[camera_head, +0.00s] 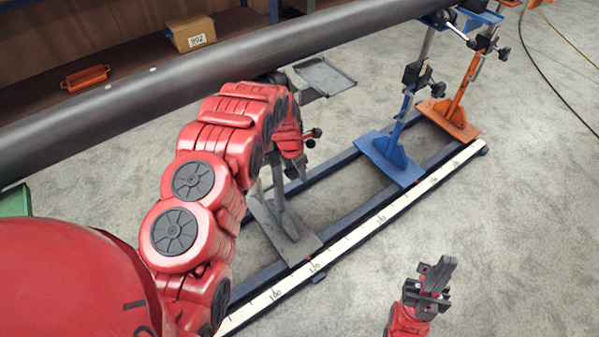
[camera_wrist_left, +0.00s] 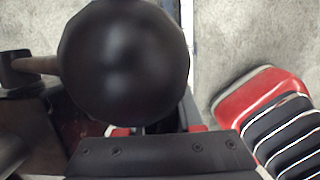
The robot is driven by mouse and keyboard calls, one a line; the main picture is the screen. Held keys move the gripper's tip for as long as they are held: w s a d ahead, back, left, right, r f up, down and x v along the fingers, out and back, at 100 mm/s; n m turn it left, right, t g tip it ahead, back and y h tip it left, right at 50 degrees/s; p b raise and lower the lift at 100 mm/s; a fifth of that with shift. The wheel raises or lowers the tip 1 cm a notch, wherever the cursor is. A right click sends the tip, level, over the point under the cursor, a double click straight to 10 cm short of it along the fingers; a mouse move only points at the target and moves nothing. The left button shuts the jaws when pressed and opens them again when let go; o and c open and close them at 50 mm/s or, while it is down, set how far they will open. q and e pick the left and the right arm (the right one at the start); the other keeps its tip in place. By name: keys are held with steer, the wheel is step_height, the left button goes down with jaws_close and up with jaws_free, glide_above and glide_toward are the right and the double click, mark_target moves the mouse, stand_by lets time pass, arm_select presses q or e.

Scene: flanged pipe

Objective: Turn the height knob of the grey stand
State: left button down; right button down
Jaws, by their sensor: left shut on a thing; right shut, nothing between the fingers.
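The grey stand (camera_head: 283,222) stands on the blue rail frame under the big pipe, its upper part mostly hidden by my left arm. My left gripper (camera_head: 295,166) reaches down beside it; its fingertips are hard to make out. In the left wrist view a large round black knob (camera_wrist_left: 123,60) fills the space in front of the gripper and hides the fingers. The gripper is shut on it, as far as I can tell. A small knob (camera_head: 314,133) shows just right of my wrist. My right gripper (camera_head: 436,272) is shut and empty above the floor, apart from the stands.
The long dark pipe (camera_head: 200,75) crosses above the stands. A blue stand (camera_head: 393,155) and an orange stand (camera_head: 450,115) stand farther right. A ruler strip (camera_head: 375,222) runs along the rail. A cardboard box (camera_head: 191,33) sits on the shelf.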

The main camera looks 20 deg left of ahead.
arm_select(q)
steer(key=c, duration=0.6)
jaws_free()
steer(key=shift+a, duration=0.1)
steer(key=shift+o, duration=0.2)
steer(key=shift+r, duration=0.1)
steer(key=r, duration=0.3)
steer(key=shift+s+a+r+p, duration=0.1)
steer(key=shift+s+r+p, duration=0.1)
steer(key=shift+p, duration=0.15)
steer(key=shift+a+r+p, duration=0.1)
steer(key=shift+r+p, duration=0.25)
steer(key=shift+r, duration=0.3)
steer(key=shift+s+r+p, duration=0.15)
steer(key=shift+r+p, duration=0.2)
steer(key=shift+r, duration=0.15)
steer(key=r+p, duration=0.4)
steer(key=s+a+r+p, duration=0.1)
steer(key=r+p, duration=0.1)
steer(key=shift+p, duration=0.35)
steer(key=shift+f, duration=0.1)
steer(key=shift+s, duration=0.1)
